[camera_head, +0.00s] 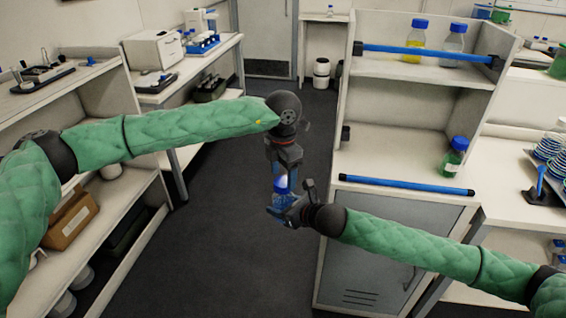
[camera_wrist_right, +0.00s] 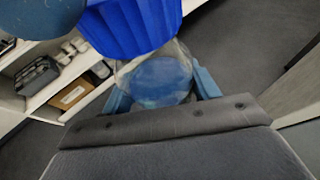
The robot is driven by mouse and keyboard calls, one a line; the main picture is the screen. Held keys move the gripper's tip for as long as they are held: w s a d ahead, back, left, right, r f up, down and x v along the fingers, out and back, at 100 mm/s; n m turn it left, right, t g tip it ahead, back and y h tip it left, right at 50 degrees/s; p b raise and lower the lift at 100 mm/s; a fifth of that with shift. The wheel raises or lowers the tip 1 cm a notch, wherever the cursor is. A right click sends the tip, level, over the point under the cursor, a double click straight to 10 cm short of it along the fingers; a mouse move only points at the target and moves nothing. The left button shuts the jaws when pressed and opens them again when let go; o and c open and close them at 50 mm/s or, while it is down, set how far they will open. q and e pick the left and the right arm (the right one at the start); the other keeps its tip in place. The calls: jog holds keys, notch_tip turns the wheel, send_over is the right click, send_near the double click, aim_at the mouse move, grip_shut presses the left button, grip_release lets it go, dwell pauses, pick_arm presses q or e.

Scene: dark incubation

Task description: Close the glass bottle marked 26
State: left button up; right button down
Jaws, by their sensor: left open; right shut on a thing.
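A glass bottle (camera_wrist_right: 158,78) with blue contents is held between the blue fingers of my right gripper (camera_wrist_right: 160,92). In the head view the small bottle (camera_head: 281,199) sits in my right gripper (camera_head: 284,208), above the floor. A ribbed blue cap (camera_wrist_right: 135,25) is over the bottle's neck in the right wrist view; I cannot tell how tightly it sits. My left gripper (camera_head: 282,178) is open, pointing down at the bottle's top from above. Blue pieces at the upper left of the wrist view look like its fingers. No number on the bottle is readable.
A shelf unit with a blue rail (camera_head: 420,51) stands to the right, holding a yellow bottle (camera_head: 415,36), a clear bottle (camera_head: 453,40) and a green bottle (camera_head: 454,156). Shelves with boxes (camera_head: 70,220) line the left. The floor (camera_head: 235,240) between is clear.

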pick_arm(q)
jog(key=shift+f, duration=1.3)
jog(key=c, duration=1)
jog(key=o, duration=1.2)
jog(key=shift+c, duration=0.2)
jog(key=shift+r, duration=0.1)
notch_tip(320, 180, up, 12)
jog(key=shift+w, duration=0.1)
